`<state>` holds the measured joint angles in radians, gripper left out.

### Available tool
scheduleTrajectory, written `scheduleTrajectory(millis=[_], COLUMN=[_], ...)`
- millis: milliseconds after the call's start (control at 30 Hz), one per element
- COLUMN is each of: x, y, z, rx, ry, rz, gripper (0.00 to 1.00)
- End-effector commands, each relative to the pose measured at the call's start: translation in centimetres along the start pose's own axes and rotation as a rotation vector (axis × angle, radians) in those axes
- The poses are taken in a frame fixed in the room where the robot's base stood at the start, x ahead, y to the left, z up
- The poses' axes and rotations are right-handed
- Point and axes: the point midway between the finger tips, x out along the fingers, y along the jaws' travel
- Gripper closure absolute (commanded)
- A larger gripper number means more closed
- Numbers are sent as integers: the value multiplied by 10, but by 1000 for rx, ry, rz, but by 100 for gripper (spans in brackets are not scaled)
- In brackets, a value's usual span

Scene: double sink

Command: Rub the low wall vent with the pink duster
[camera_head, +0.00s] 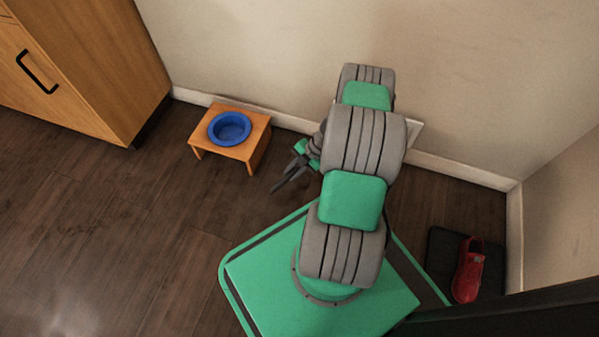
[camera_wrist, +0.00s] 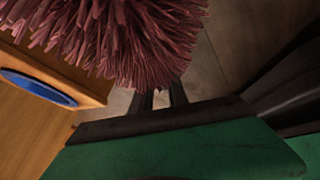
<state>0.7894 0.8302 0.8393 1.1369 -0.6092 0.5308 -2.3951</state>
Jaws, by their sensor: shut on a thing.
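The pink duster's shaggy head (camera_wrist: 120,35) fills the top of the wrist view, close to the camera. My gripper (camera_wrist: 162,98) is shut on the duster, though the grip on its handle is hard to make out. In the head view my gripper (camera_head: 288,180) is low over the floor, left of my arm, and no pink shows there. A pale edge (camera_head: 415,134) low on the wall, just right of my arm, looks like part of the wall vent. My arm hides the rest of it.
A small orange wooden stand (camera_head: 245,152) holding a blue bowl (camera_head: 229,128) stands by the wall, left of my gripper. A wooden cabinet (camera_head: 105,75) is at the far left. A red shoe (camera_head: 468,270) lies on a dark mat (camera_head: 440,256) at the right.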

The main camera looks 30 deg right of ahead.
Motion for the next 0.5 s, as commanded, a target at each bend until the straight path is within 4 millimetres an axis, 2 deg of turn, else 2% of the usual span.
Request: scheduleTrajectory(millis=[233,500], x=[-1,7], y=[0,-12], z=[-2,-29], rx=[-1,0], ry=[0,2], rz=[1,-1], gripper=[100,100])
